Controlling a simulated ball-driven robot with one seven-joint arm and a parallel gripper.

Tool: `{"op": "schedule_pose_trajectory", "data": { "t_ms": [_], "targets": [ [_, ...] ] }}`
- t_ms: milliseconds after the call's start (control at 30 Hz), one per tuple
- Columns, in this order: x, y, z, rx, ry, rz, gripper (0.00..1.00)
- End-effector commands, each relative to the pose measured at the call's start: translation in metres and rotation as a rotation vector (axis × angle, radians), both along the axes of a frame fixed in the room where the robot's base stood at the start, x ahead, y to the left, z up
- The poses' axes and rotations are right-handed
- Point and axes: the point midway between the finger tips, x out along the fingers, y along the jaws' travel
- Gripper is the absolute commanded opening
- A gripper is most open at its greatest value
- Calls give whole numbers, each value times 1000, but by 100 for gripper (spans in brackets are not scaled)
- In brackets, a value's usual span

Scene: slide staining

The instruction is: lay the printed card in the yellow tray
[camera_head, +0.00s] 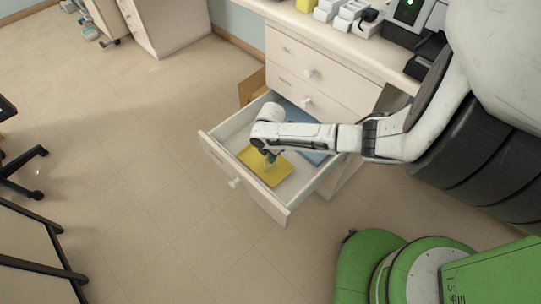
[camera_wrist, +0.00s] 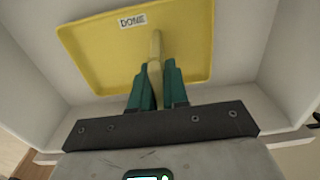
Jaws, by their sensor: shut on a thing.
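The yellow tray (camera_head: 273,180) lies flat inside an open white drawer. In the wrist view the tray (camera_wrist: 95,50) fills the upper middle, with a white printed label (camera_wrist: 132,21) near its far edge. My gripper (camera_head: 270,158) points down over the tray. In the wrist view its green fingers (camera_wrist: 154,75) are shut on a thin, pale yellowish piece (camera_wrist: 156,47), seen nearly edge-on. This looks like the printed card; its printed face does not show. The piece stands out past the fingertips towards the tray. I cannot tell whether it touches the tray.
The drawer (camera_head: 248,188) has raised walls close around the tray. A blue item (camera_head: 313,157) lies in the drawer, partly hidden by my arm. A cardboard box (camera_head: 252,85) stands behind the drawer. The counter (camera_head: 330,38) above holds equipment. The floor at left is mostly clear.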

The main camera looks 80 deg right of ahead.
Motion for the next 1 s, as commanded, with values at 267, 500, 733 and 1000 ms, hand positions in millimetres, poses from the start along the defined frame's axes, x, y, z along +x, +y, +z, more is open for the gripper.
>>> {"op": "schedule_pose_trajectory", "data": {
  "t_ms": [267,500,733,1000],
  "targets": [
    [0,0,-3,0,0,0,26],
    [0,0,-3,-1,1,0,40],
    [0,-1,3,-1,1,0,40],
    [0,-1,49,-2,-3,-1,40]
  ]
}}
